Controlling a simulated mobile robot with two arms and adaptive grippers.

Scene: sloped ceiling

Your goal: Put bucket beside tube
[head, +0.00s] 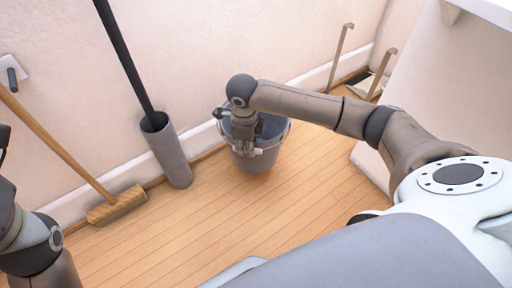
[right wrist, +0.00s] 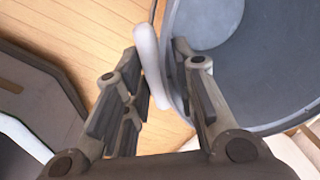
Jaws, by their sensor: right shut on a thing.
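The grey bucket (head: 262,160) is upright near the wall in the head view, right of the tube and apart from it. I cannot tell whether its base touches the floor. My right gripper (head: 245,138) is at the bucket's near-left rim, pointing down. In the right wrist view, the bucket (right wrist: 255,70) fills the upper right, and my right gripper (right wrist: 160,95) has the rim and the white handle grip (right wrist: 150,65) between its fingers. The grey tube (head: 170,158) stands against the wall with a dark pole in it. My left gripper is out of view.
A broom (head: 118,205) leans on the wall left of the tube. A dustpan (head: 370,84) and thin upright handles are at the back right, near a white panel. The wooden floor (head: 215,225) in front of the tube and bucket is clear.

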